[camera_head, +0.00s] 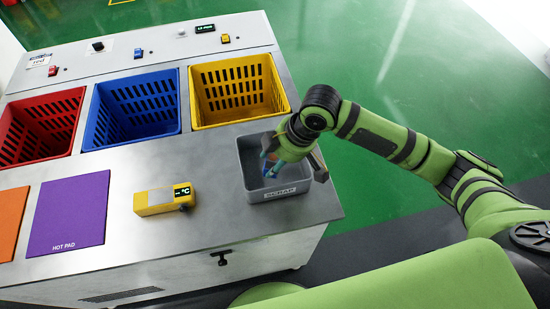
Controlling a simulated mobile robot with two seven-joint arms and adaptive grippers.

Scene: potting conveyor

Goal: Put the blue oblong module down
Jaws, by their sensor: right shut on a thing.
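My right gripper (291,160) reaches down over the small grey bin (247,158) at the right end of the metal counter. It is shut on a blue thing, which I take to be the blue oblong module (270,164). Only part of the module shows beside the fingers, with a small reddish patch near it. The wrist hides the rest of it and the bin's right side. I cannot tell whether the module touches the bin floor. My left gripper is not in view.
Red (38,158), blue (130,142) and yellow (235,118) crates stand along the counter's back. A yellow meter (155,202) lies left of the grey bin. A purple hot pad (68,215) and an orange pad (10,220) are further left. Bare metal lies between.

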